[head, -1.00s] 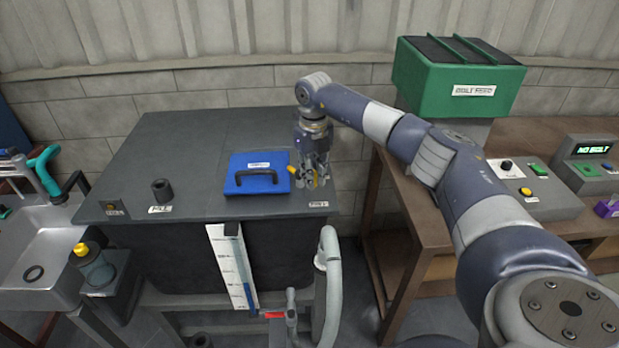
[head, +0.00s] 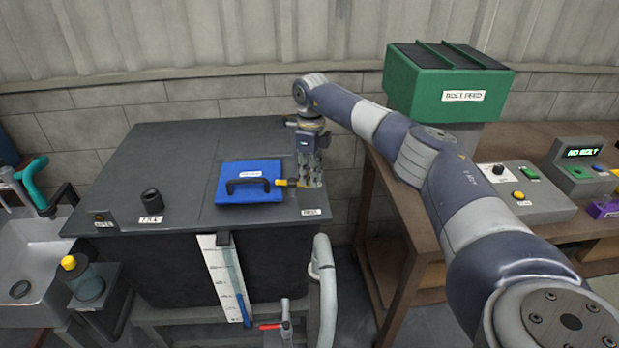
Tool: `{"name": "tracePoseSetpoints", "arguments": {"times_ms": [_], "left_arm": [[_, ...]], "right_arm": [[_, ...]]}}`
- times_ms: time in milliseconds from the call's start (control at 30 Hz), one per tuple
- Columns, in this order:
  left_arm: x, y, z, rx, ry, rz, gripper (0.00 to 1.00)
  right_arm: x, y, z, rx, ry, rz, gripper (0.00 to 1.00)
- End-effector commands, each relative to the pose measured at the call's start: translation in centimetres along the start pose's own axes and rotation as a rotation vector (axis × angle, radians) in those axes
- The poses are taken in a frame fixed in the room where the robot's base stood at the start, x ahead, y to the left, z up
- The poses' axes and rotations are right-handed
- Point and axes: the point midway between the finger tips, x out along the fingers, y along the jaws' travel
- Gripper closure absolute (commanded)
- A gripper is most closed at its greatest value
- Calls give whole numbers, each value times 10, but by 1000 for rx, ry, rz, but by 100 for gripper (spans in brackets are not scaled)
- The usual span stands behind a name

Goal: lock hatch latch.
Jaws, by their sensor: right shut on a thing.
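The blue hatch (head: 262,171) with a dark handle lies flat on top of the dark tank (head: 140,250). The latch (head: 282,182) shows a yellow end and lies across the right edge of the hatch, pointing left. My right gripper (head: 306,180) points down just right of the hatch. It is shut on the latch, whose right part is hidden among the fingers. My left gripper is not in view.
A black port (head: 151,200) stands on the tank top at the left. A white level gauge (head: 222,278) and a red-handled valve (head: 271,326) are at the front. A wooden bench (head: 400,235) with a green bolt feeder (head: 447,85) stands at the right.

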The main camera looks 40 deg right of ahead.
Motion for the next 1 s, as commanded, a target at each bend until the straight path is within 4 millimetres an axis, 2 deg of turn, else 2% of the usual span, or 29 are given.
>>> {"name": "tracePoseSetpoints", "arguments": {"times_ms": [367, 867, 900, 967, 1000], "left_arm": [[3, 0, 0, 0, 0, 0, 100], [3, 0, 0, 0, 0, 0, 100], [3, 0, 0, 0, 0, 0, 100], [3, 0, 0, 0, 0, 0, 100], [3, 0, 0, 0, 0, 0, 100]], "right_arm": [[4, -8, -1, -127, 11, -4, 100], [6, -7, -1, -143, 14, 0, 100], [6, -7, -1, -143, 14, 1, 75], [6, -7, -1, -144, 13, 1, 63], [6, -7, 0, -144, 12, 1, 63]]}}
